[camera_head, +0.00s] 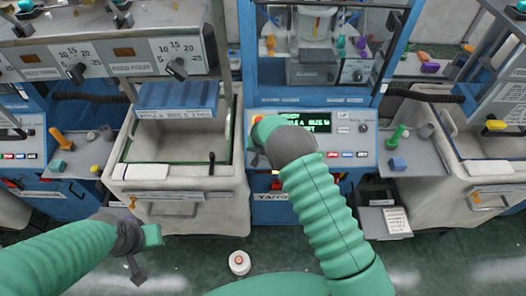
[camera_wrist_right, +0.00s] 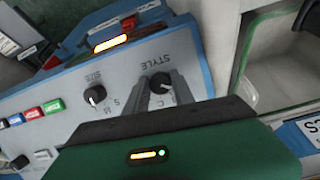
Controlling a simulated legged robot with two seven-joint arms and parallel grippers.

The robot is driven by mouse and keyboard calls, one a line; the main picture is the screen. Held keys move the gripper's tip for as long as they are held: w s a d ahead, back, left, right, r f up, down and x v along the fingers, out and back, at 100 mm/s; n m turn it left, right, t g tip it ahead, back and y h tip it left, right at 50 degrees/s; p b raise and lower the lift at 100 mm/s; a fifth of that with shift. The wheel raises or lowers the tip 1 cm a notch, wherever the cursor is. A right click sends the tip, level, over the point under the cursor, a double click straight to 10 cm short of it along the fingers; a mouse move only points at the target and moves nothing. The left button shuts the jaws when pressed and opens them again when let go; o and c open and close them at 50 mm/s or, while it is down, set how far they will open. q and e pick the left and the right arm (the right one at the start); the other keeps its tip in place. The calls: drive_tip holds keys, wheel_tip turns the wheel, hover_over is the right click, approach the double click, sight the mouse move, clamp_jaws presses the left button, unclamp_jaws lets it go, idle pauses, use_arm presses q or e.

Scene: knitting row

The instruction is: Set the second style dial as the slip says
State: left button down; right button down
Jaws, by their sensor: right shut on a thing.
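The style dial (camera_wrist_right: 160,82) is a black knob on a grey panel with a blue edge, under the word STYLE in the right wrist view. My right gripper (camera_wrist_right: 162,92) is shut on this dial, with one grey finger on each side; it partly covers the letters around it, and a C shows beside it. In the head view my right gripper (camera_head: 262,145) covers the dial at the left of the middle machine's panel (camera_head: 348,142). My left gripper (camera_head: 138,245) hangs over the floor at lower left, away from the panels; its opening is unclear.
A black size dial (camera_wrist_right: 95,96) sits left of the style dial, with coloured buttons (camera_wrist_right: 42,111) further left. A green-text screen (camera_head: 308,123) is partly hidden by my right arm. White slips lie on the left bin (camera_head: 147,171) and a low stand (camera_head: 396,220).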

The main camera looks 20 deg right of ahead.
drive_tip(key=shift+w+f+m+y+b, duration=0.15)
drive_tip(key=shift+m+y+b, duration=0.15)
drive_tip(key=shift+m+b, duration=0.75)
drive_tip(key=shift+m+t+y+b, duration=0.3)
drive_tip(key=shift+m+b, duration=0.85)
drive_tip(key=m+t+y+b, duration=0.1)
drive_tip(key=m+b, duration=0.2)
drive_tip(key=m, duration=0.1)
drive_tip(key=shift+d, duration=0.1)
drive_tip(key=m+b, duration=0.3)
drive_tip(key=shift+m+t, duration=0.3)
drive_tip(key=shift+t, duration=0.1)
drive_tip(key=m+t+b, duration=0.1)
drive_tip(key=m+b, duration=0.3)
drive_tip(key=b, duration=0.1)
drive_tip(key=m+t+b, duration=0.1)
drive_tip(key=m+b, duration=0.3)
drive_tip(key=b, duration=0.1)
drive_tip(key=shift+f, duration=0.1)
drive_tip(key=shift+s+r+m+t+b, duration=0.1)
drive_tip(key=shift+r+m+t+b, duration=0.1)
drive_tip(key=shift+m+b, duration=0.5)
drive_tip(key=shift+s+r+m+t+b, duration=0.1)
drive_tip(key=shift+m+t+b, duration=0.1)
drive_tip(key=shift+m+b, duration=0.5)
drive_tip(key=c, duration=1.1)
unclamp_jaws()
